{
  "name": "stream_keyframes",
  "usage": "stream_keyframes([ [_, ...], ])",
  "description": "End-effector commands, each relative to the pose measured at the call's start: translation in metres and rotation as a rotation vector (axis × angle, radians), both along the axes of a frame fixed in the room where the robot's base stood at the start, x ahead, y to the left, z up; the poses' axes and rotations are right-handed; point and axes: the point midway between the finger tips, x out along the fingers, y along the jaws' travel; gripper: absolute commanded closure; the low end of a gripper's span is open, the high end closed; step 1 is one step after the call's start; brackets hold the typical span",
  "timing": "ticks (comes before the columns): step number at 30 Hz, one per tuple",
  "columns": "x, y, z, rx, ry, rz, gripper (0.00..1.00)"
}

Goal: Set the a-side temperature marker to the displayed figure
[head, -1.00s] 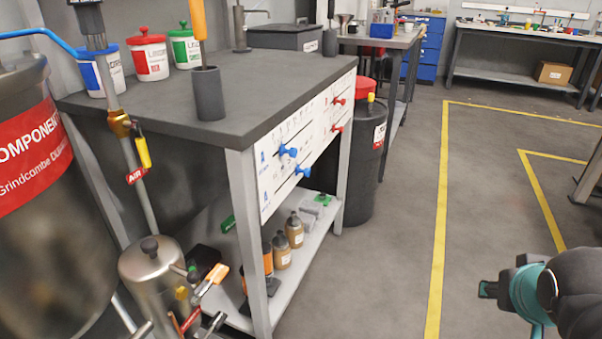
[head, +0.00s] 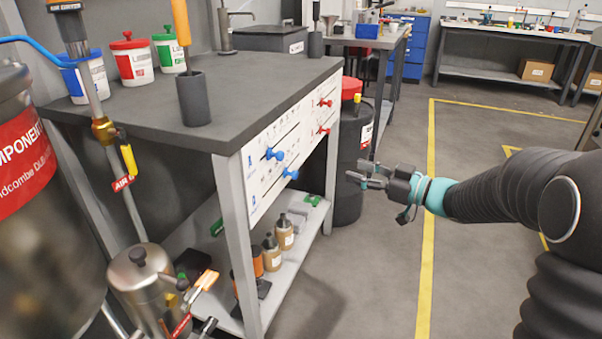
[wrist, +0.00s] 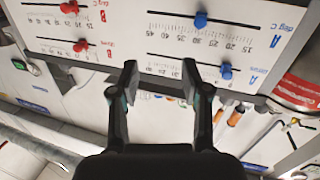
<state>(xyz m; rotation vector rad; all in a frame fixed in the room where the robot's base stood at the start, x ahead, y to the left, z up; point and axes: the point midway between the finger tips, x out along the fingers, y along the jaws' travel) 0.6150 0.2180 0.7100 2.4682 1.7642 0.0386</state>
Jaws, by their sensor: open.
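The white panel (head: 262,190) on the bench front carries two blue knobs on slots at its A end. It appears upside down in the wrist view. The deg C A-side marker is the blue knob (wrist: 200,20) near the top of that view, near the 30 on its scale; in the head view it is the lower blue knob (head: 291,173). The other A-side blue knob (wrist: 226,71) is on the other row, also seen in the head view (head: 275,154). My gripper (head: 358,178) is open and empty, right of the panel and apart from it. Its fingers (wrist: 160,82) frame no knob.
Two red B-side knobs (wrist: 70,7) (wrist: 81,46) share the panel. Bottles (head: 284,233) stand on the lower shelf. The floor right of the bench is clear, with yellow lines (head: 428,200).

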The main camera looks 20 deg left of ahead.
Motion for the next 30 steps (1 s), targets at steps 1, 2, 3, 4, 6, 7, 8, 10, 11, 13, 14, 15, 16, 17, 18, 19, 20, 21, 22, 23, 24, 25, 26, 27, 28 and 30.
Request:
stream_keyframes([
  [1,-0.006,0.005,-0.009,0.017,0.026,0.069,0.53],
  [2,-0.01,0.007,-0.013,0.026,0.039,0.107,0.53],
  [3,-0.015,0.009,-0.017,0.036,0.053,0.149,0.53],
  [4,-0.018,0.011,-0.019,0.043,0.064,0.175,0.53],
  [6,-0.024,0.012,-0.023,0.053,0.083,0.221,0.53],
  [7,-0.025,0.013,-0.024,0.057,0.087,0.234,0.53],
  [8,-0.026,0.014,-0.025,0.059,0.09,0.243,0.53],
  [10,-0.028,0.018,-0.026,0.062,0.094,0.255,0.53],
  [11,-0.028,0.02,-0.026,0.062,0.094,0.256,0.53],
  [13,-0.028,0.029,-0.025,0.062,0.094,0.258,0.53],
  [14,-0.028,0.033,-0.025,0.062,0.094,0.258,0.53],
  [15,-0.027,0.039,-0.026,0.061,0.094,0.258,0.53],
  [16,-0.027,0.045,-0.026,0.061,0.094,0.258,0.53],
  [17,-0.026,0.05,-0.026,0.062,0.094,0.257,0.53],
  [18,-0.026,0.058,-0.026,0.062,0.093,0.258,0.53],
  [19,-0.026,0.064,-0.026,0.061,0.093,0.258,0.53],
  [20,-0.025,0.069,-0.026,0.061,0.093,0.256,0.53],
  [21,-0.024,0.077,-0.026,0.062,0.093,0.257,0.53],
  [22,-0.024,0.082,-0.026,0.061,0.093,0.257,0.53],
  [23,-0.023,0.088,-0.026,0.061,0.093,0.256,0.53],
  [24,-0.023,0.095,-0.026,0.062,0.093,0.256,0.53],
  [25,-0.023,0.101,-0.026,0.062,0.094,0.256,0.53],
  [26,-0.022,0.106,-0.026,0.061,0.093,0.255,0.53],
  [27,-0.021,0.113,-0.025,0.061,0.092,0.256,0.53],
  [28,-0.021,0.118,-0.025,0.062,0.092,0.255,0.53],
  [30,-0.02,0.128,-0.025,0.061,0.093,0.254,0.53],
])
